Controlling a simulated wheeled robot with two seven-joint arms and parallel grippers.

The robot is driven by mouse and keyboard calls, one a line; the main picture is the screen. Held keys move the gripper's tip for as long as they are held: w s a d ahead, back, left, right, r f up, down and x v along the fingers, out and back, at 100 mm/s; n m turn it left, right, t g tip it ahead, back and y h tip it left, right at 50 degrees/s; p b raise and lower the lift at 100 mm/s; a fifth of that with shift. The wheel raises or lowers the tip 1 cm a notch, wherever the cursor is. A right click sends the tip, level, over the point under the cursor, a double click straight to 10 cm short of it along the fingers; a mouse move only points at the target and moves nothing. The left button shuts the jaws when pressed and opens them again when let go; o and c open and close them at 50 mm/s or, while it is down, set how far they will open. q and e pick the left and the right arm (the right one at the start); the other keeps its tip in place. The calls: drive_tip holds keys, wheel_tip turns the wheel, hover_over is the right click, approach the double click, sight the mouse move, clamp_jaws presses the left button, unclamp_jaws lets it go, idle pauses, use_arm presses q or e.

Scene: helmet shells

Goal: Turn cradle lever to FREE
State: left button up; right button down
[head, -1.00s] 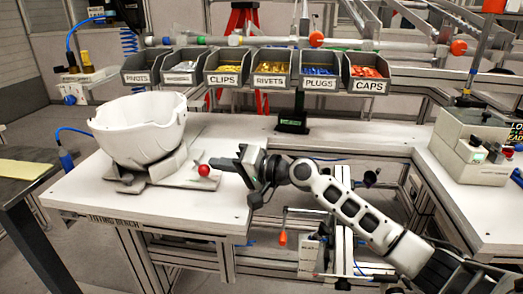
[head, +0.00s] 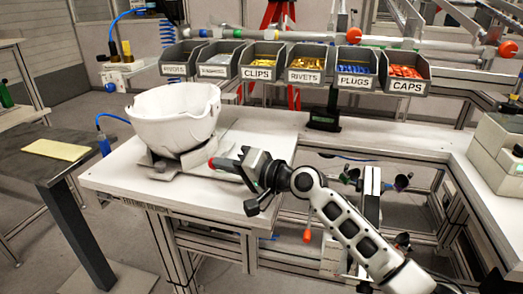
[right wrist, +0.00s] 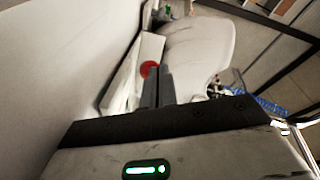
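The white helmet shell (head: 175,117) sits open side up on a grey cradle (head: 160,168) on the white bench. The cradle lever's red ball knob (head: 211,163) shows at the tips of my right gripper (head: 226,163); the lever's rod is hidden. In the right wrist view, the two dark fingers of my right gripper (right wrist: 158,86) are close together with nothing visible between them. The red knob (right wrist: 149,69) is right at their tips, seemingly touching. No lever marking is readable. My left gripper is not in view.
The fitting bench (head: 235,200) has free room in front of and right of the cradle. Labelled bins (head: 305,67) of small parts hang behind it. A grey machine (head: 500,150) stands at the right. A dark table with a yellow sheet (head: 57,150) is at the left.

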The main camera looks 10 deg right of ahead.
drive_tip(key=shift+s+a, duration=0.2)
drive_tip(key=shift+a, duration=0.3)
drive_tip(key=shift+r, duration=0.1)
drive_tip(key=shift+d+r, duration=0.1)
drive_tip(key=shift+d, duration=0.2)
drive_tip(key=d, duration=0.1)
drive_tip(key=s+d+r, duration=0.1)
drive_tip(key=s+d, duration=0.1)
drive_tip(key=shift+d+r, duration=0.2)
drive_tip(key=shift+r, duration=0.1)
drive_tip(key=s+p, duration=0.1)
drive_tip(key=s, duration=0.7)
drive_tip(key=shift+s+a+r, duration=0.35)
drive_tip(key=shift+a+r, duration=0.05)
drive_tip(key=shift+r, duration=0.05)
